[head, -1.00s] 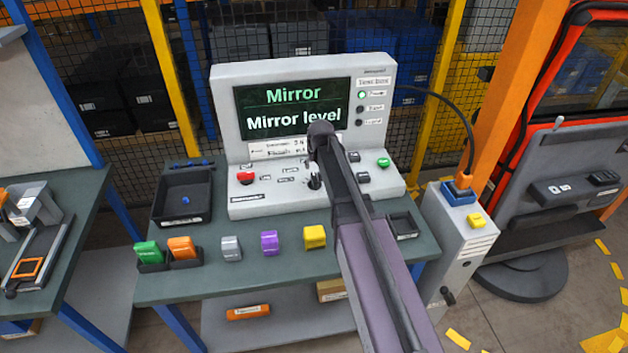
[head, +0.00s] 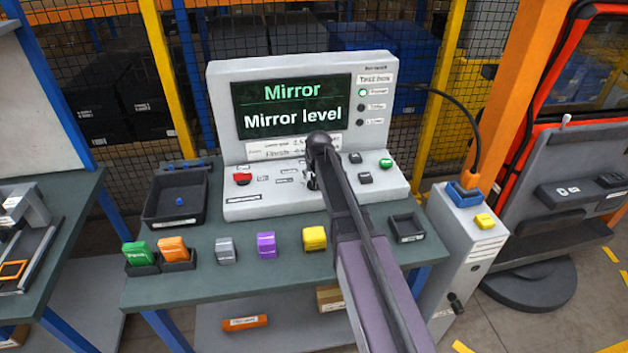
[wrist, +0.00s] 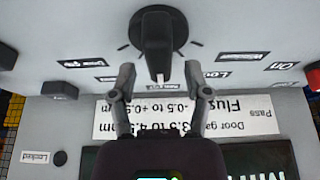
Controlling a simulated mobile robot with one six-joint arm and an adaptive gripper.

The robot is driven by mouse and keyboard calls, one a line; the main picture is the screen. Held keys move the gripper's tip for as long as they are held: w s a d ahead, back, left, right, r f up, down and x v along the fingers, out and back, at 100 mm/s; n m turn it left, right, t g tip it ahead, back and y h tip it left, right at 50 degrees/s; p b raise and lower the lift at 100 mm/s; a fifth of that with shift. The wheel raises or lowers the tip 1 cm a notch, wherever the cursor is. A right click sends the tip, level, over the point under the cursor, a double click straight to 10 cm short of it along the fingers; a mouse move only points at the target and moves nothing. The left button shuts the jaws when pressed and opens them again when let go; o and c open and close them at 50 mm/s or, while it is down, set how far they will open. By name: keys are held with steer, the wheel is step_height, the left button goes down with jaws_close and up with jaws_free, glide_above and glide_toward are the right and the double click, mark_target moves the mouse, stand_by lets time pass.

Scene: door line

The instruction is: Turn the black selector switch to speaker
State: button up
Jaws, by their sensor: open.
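The black selector switch (wrist: 158,38) is at the top middle of the wrist view, which shows the panel upside down. Its pale pointer mark faces down in that view, toward a small label partly hidden by the knob. My gripper (wrist: 159,74) is open, with one finger on each side of the pointer end; I cannot tell if they touch it. In the head view the switch (head: 311,182) is mostly hidden by my arm. The console screen (head: 292,105) reads "Mirror" and "Mirror level". I cannot read a speaker label.
A red button (head: 242,179) is left of the switch and a green button (head: 386,164) is right. Colored blocks, including a yellow one (head: 315,238), stand along the bench front. A black tray (head: 176,220) is at the left. A grey cabinet (head: 470,240) stands at the right.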

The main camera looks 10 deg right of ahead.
steer(key=shift+w+f, duration=0.15)
steer(key=shift+f, duration=0.2)
jaws_close()
steer(key=shift+m, duration=0.4)
steer(key=shift+d+m+g+h, duration=0.2)
steer(key=shift+m+h, duration=0.35)
steer(key=shift+m, duration=0.7)
steer(key=shift+d+m+g+h, duration=0.15)
steer(key=shift+m+h, duration=0.4)
steer(key=shift+m, duration=0.7)
